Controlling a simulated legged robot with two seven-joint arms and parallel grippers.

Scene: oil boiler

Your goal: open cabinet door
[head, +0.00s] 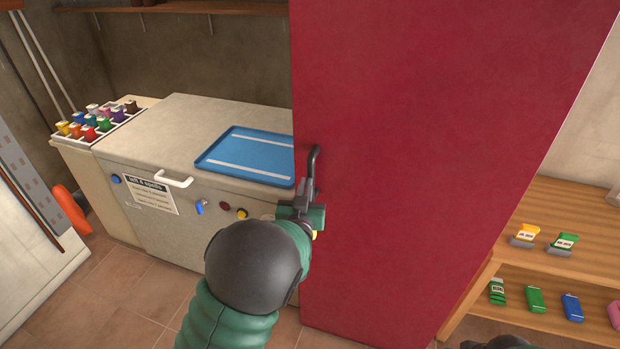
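A tall red cabinet door (430,150) fills the middle and right of the head view. It looks closed, but its edges at the top are out of frame. A dark bar handle (315,160) stands near its left edge. My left gripper (306,192) is at the lower part of this handle, with my green arm coming up from below. The fingers overlap the handle in the picture, and I cannot tell whether they are closed around it. My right gripper does not show; only a dark piece shows at the bottom right edge.
Left of the cabinet is a grey boiler unit (160,125) with a blue tray (245,155) on top and a white handle (174,180) in front. A rack of coloured bottles (95,122) stands further left. Wooden shelves (570,220) with small packets are at right.

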